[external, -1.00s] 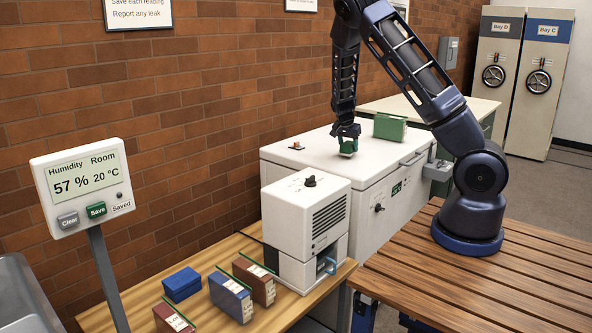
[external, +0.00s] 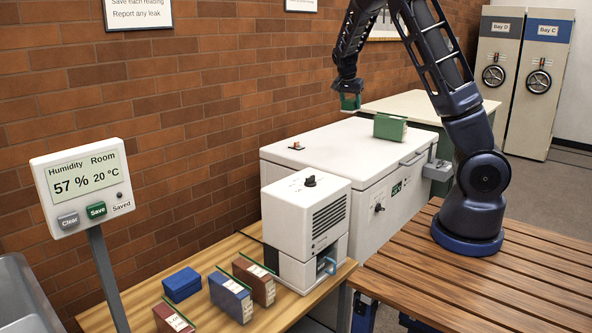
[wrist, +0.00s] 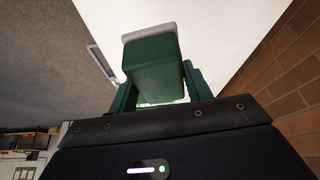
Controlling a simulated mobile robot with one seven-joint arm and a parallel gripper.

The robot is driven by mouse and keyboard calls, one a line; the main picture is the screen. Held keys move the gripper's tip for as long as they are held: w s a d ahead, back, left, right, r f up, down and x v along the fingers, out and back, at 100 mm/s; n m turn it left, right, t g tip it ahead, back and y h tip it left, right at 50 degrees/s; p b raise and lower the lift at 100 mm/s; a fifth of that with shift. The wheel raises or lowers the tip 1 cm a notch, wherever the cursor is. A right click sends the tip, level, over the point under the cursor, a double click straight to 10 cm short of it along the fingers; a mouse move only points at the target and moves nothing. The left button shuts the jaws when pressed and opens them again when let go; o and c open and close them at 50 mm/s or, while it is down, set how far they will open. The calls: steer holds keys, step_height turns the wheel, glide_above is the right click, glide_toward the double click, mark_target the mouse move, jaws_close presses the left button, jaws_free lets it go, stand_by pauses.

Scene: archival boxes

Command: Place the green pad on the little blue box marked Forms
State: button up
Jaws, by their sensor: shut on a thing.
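My gripper (external: 349,90) is raised above the white chest and shut on the green pad (external: 350,103). The wrist view shows the pad (wrist: 153,68) as a green block with a pale grey far edge, between the fingers of my gripper (wrist: 157,92). A small blue box (external: 182,284) sits on the wooden bench at lower left, far from my gripper. I cannot read any marking on it.
A white chest (external: 285,150) carries a larger green box (external: 390,128). A white machine (external: 305,215) stands between the chest and the bench items. Blue (external: 230,297), brown (external: 255,280) and red (external: 172,318) labelled binders stand near the blue box. A display (external: 85,190) rises in front.

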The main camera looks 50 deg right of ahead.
steer(key=w+a+f+n+t, duration=0.1)
steer(key=w+a+f+n, duration=0.1)
steer(key=w+a, duration=0.5)
steer(key=w+a+f+n, duration=0.2)
steer(key=w+a, duration=0.3)
steer(key=a, duration=0.5)
steer(key=n+t+y, duration=0.3)
steer(key=n+y, duration=0.1)
steer(key=n, duration=0.8)
glide_above(178, 276)
steer(key=s, duration=0.2)
step_height(178, 276, down, 20)
steer(key=r, duration=0.1)
steer(key=f, duration=2)
steer(key=shift+w+d, duration=0.1)
steer(key=shift+w, duration=0.1)
steer(key=shift+f, duration=0.15)
steer(key=o, duration=1)
steer(key=shift+c, duration=0.2)
